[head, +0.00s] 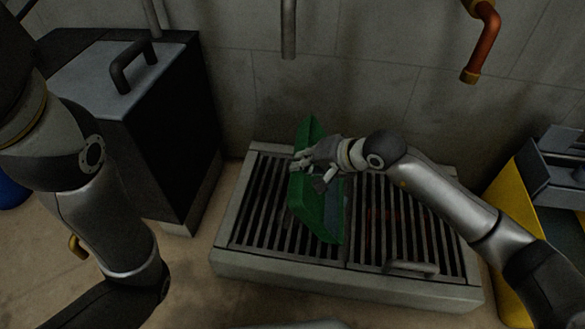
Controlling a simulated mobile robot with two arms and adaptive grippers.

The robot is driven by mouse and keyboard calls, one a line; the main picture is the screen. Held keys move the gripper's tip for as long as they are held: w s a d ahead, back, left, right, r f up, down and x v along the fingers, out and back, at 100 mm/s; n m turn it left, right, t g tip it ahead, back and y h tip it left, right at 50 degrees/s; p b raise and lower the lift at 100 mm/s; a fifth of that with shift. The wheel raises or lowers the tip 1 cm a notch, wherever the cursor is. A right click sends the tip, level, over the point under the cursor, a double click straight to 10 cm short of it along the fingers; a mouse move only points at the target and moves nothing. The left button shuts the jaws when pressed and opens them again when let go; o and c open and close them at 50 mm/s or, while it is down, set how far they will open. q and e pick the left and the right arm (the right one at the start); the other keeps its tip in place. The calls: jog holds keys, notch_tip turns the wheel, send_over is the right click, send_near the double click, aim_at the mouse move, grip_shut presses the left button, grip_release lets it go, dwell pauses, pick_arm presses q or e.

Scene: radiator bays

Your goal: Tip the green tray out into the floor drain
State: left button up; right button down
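The green tray (318,214) is tipped steeply on its side over the slatted grate of the floor drain (262,262). Its long side runs from the back toward the front of the grate. My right gripper (302,166) reaches in from the right and is shut on the tray's upper edge near its middle. A dull grey-blue patch shows along the tray's right side; I cannot tell whether it is liquid. The tray's lower edge is close to the slats; I cannot tell if it touches. My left arm is at the left, its gripper out of view.
A dark cabinet with a grey lid (92,75) and black handle stands at the back left. A copper pipe (484,45) and a grey pipe (288,28) hang by the back wall. A yellow stand (512,205) is at the right.

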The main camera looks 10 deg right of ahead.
jog(key=s+d+r+m+t+y+b, duration=0.1)
jog(key=d+r+y+b, duration=0.1)
jog(key=d+b, duration=0.5)
jog(key=shift+s+y+b, duration=0.3)
jog(key=shift+y+b, duration=0.5)
jog(key=shift+b, duration=0.65)
jog(key=shift+d, duration=0.1)
jog(key=shift+r, duration=0.1)
dwell(0.8)
